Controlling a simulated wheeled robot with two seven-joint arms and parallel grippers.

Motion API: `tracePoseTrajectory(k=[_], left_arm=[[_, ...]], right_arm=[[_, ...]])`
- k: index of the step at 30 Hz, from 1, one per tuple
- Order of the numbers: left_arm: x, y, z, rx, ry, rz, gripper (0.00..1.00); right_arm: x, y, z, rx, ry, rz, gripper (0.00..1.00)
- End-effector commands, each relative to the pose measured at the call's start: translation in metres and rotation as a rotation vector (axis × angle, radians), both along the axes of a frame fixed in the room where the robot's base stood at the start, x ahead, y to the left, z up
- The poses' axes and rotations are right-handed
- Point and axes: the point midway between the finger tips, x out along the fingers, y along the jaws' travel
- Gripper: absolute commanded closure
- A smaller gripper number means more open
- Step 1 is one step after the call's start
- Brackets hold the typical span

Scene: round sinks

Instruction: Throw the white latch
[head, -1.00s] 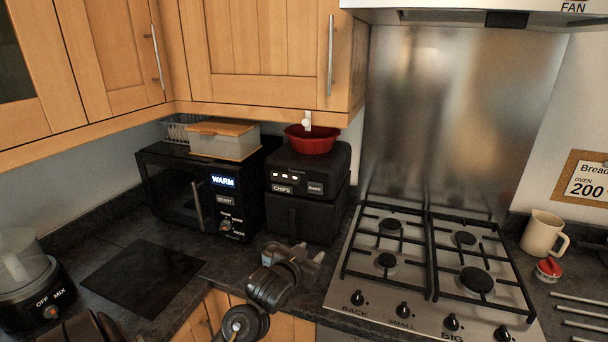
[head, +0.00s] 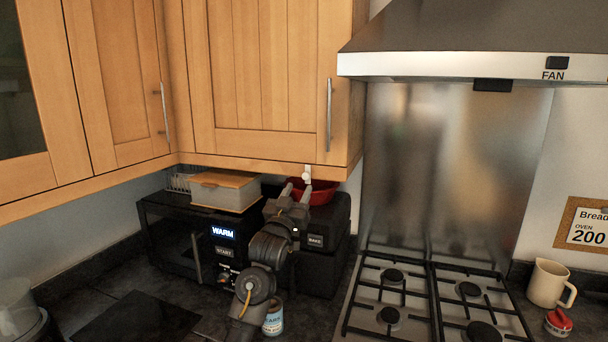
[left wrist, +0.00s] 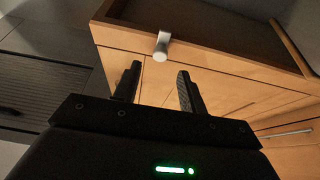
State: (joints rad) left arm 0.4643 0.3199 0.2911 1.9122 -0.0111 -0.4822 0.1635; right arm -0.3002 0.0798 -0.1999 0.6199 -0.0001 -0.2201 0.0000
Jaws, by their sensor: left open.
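The white latch (head: 307,174) is a small knob-like piece at the bottom edge of the wooden wall cabinet, near its right corner. In the left wrist view the latch (left wrist: 161,47) shows on the cabinet's lower edge, beyond the fingertips and roughly between them. My left gripper (head: 295,187) is open and empty, just below and left of the latch in the head view. In the left wrist view its two fingers (left wrist: 158,76) are spread, and I see a gap to the latch. My right gripper is not in view.
A red bowl (head: 318,193) sits on the black air fryer (head: 338,222), close behind my left gripper. A microwave (head: 175,237) with a lidded box (head: 222,190) on top stands to the left. A can (head: 273,319) stands on the counter below my arm. The hob (head: 365,300) is at right.

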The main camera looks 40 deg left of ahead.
Motion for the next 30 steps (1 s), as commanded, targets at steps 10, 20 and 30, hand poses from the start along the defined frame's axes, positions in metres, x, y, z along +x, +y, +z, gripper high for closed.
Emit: tracePoseTrajectory(k=[10,20,30], left_arm=[[0.047,0.016,0.022,0.0,0.002,0.0,0.58],[0.054,0.018,0.023,0.001,0.001,-0.001,0.58],[0.054,0.019,0.023,0.001,0.001,0.0,0.91]], right_arm=[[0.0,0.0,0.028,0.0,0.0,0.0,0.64],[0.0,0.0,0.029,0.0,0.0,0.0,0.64],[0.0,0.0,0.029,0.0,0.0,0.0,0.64]])
